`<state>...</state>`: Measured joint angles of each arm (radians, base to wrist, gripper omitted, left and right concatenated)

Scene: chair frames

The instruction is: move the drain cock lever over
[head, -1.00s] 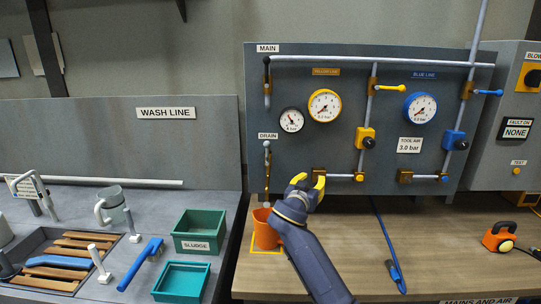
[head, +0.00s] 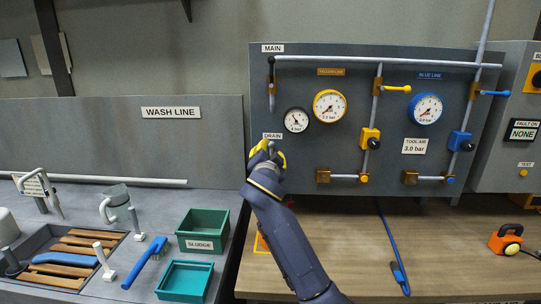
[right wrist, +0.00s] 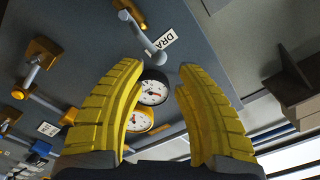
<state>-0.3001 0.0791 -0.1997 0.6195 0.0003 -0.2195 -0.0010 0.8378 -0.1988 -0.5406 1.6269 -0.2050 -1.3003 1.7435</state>
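The drain cock lever shows in the right wrist view (right wrist: 146,42) as a grey bar with a rounded end, beside the DRAIN label (right wrist: 166,40). In the head view my right gripper (head: 265,150) is just below the DRAIN label (head: 272,136) and hides most of the cock. In the right wrist view its two yellow fingers (right wrist: 155,85) are spread apart. The lever lies beyond the fingertips, near the gap; contact cannot be told. My left gripper is not in view.
The small black-rimmed gauge (head: 296,120) and the yellow gauge (head: 329,106) are to the right of my gripper on the panel. A green sludge bin (head: 203,244) stands left.

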